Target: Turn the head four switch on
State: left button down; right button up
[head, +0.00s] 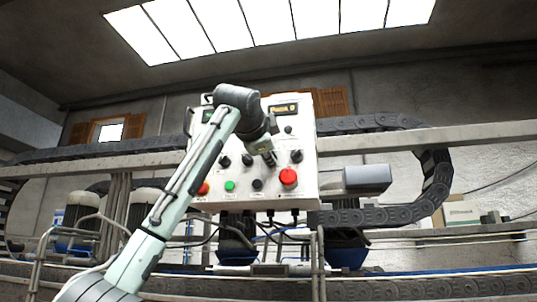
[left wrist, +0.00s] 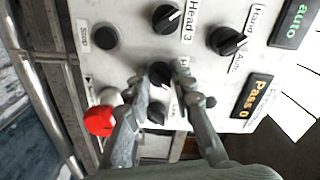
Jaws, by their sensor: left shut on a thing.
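The switch panel (head: 300,115) is a white box with rotary switches, buttons and displays. In the left wrist view, a black rotary switch (left wrist: 158,73) sits between the fingers of my left gripper (left wrist: 164,82). Its label is mostly covered, with only an "H" readable, so its number cannot be told there. It is the one beside the switch labelled Head 3 (left wrist: 167,18). My left gripper is shut on this switch. My right gripper is not in view.
A red mushroom button (head: 288,177) is below and right of the gripper; it also shows in the left wrist view (left wrist: 100,120). A green button (head: 230,186) is at lower left. Another black knob (left wrist: 157,110) lies near the fingers. A cable chain (head: 375,215) runs below the panel.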

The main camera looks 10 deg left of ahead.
pick_arm(q)
jog(key=shift+m, duration=0.6)
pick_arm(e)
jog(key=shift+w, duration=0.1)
pick_arm(q)
jog(key=shift+m, duration=0.3)
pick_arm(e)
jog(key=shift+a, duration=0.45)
pick_arm(q)
jog(key=c, duration=1.3)
grip_release()
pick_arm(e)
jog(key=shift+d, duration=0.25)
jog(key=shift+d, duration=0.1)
pick_arm(q)
jog(key=s, duration=1.2)
